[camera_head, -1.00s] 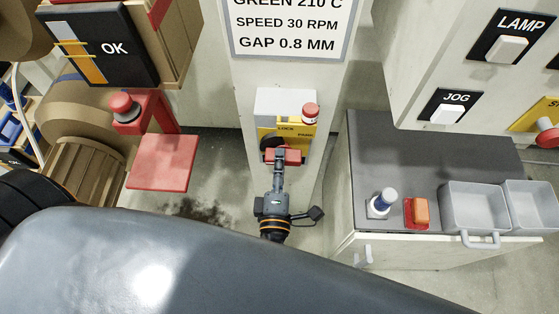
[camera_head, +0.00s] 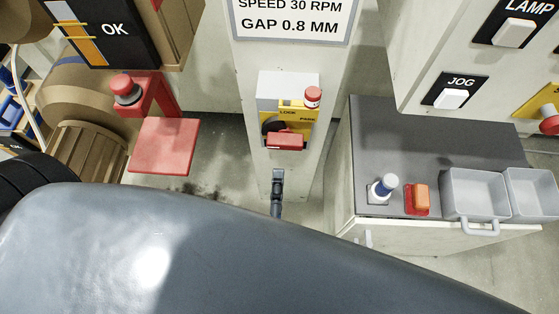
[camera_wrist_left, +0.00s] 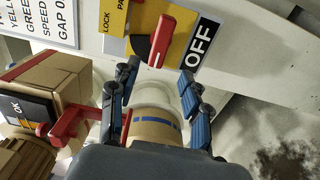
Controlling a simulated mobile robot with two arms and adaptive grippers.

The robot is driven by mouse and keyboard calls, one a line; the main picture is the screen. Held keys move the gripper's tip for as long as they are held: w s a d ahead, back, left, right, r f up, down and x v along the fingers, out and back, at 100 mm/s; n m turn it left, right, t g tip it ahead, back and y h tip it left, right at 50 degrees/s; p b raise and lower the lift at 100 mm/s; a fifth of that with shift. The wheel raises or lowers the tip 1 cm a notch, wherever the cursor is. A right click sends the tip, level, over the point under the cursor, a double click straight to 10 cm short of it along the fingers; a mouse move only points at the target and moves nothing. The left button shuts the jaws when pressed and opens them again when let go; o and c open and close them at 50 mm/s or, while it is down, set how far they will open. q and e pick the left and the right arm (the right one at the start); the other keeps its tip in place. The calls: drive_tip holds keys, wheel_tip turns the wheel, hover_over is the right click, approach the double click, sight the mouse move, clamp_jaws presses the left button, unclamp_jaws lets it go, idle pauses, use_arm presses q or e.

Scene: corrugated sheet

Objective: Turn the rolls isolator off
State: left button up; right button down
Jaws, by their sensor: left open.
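The isolator (camera_head: 272,117) is a yellow plate with a black dial and a red handle (camera_head: 286,141) on the pale post. The handle lies crosswise, level in the head view. In the left wrist view the handle (camera_wrist_left: 162,40) lies alongside a black OFF label (camera_wrist_left: 200,45). My left gripper (camera_head: 277,180) is below the handle and apart from it in the head view; my grey arm hides its rear part. In the left wrist view its two fingers (camera_wrist_left: 158,78) are spread, with nothing between them. My right gripper is in neither view.
A red-and-white piece (camera_head: 313,97) sits at the plate's upper right, by PARK. A red bracket with a red button (camera_head: 126,89) stands left. At right, a dark-topped cabinet (camera_head: 430,140) bears a blue-and-white knob (camera_head: 383,187), an orange block (camera_head: 421,198) and grey bins (camera_head: 478,190).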

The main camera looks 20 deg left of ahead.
use_arm(q)
drive_tip(key=shift+v, duration=1.25)
drive_tip(key=s+d+f+m+g+h, duration=0.1)
drive_tip(key=d+f+m+g+h, duration=0.2)
drive_tip(key=f+m, duration=0.75)
drive_tip(key=f+m+g+h, duration=0.2)
drive_tip(key=f+m+h, duration=0.35)
drive_tip(key=f, duration=0.95)
drive_tip(key=s+a+f+m+g+y, duration=0.1)
drive_tip(key=s+a+f+m+g, duration=0.2)
drive_tip(key=f, duration=0.4)
drive_tip(key=s+a+f+m+g, duration=0.25)
drive_tip(key=s+a+f, duration=0.25)
drive_tip(key=f, duration=0.3)
drive_tip(key=s+a+f+m+g+y, duration=0.2)
drive_tip(key=s+a+f+g, duration=0.4)
drive_tip(key=s+a, duration=0.3)
drive_tip(key=shift+s+a+f, duration=0.2)
drive_tip(key=shift+s+a, duration=0.15)
drive_tip(key=shift+s, duration=0.25)
